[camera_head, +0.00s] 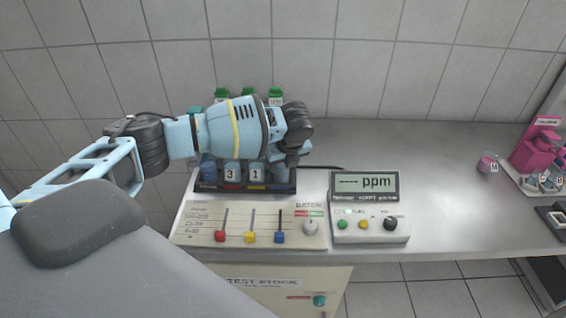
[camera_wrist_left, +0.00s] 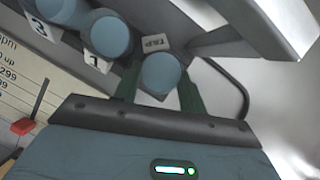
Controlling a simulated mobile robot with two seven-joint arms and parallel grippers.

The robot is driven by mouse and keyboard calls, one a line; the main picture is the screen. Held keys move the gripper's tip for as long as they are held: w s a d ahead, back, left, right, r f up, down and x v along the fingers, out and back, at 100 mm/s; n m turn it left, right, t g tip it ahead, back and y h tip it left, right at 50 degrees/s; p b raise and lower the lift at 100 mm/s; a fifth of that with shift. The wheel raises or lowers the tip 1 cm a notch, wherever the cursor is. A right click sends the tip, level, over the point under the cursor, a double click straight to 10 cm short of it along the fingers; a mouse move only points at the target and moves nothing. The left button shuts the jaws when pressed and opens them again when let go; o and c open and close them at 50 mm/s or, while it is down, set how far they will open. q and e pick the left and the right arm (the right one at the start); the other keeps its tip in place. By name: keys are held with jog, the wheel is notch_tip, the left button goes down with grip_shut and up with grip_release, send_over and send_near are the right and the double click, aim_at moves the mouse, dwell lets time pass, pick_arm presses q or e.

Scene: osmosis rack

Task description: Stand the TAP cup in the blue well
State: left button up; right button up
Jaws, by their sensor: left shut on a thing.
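My left gripper (camera_head: 284,150) is over the right end of the dark rack (camera_head: 240,188), pointing down. In the left wrist view its fingers (camera_wrist_left: 160,88) are shut on a round blue-topped cup (camera_wrist_left: 162,72). A white TAP label (camera_wrist_left: 154,42) shows beside that cup. Blue cups with labels 3 (camera_head: 230,174) and 1 (camera_head: 256,174) stand in the rack to its left. The rack front has coloured strips; the blue strip (camera_head: 281,188) is at the right end, below the gripper. The gripper hides much of the wells, so I cannot tell whether the cup is seated.
A small pink cup marked M (camera_head: 487,164) and a pink device (camera_head: 538,145) are far right. The counter (camera_head: 430,155) between is clear.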

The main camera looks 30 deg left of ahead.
pick_arm(q)
jog(key=shift+f, duration=0.1)
jog(key=o, duration=1)
jog(key=shift+r, duration=0.35)
jog(key=p+v, duration=0.1)
jog(key=v, duration=1)
jog(key=shift+s+d+r, duration=0.1)
jog(key=shift+d+r, duration=0.05)
jog(key=shift+r, duration=0.15)
pick_arm(e)
jog(key=shift+w+d+r+t, duration=0.2)
jog(key=shift+w+r+t, duration=0.1)
jog(key=shift+w+r, duration=0.5)
jog(key=shift+r, duration=0.1)
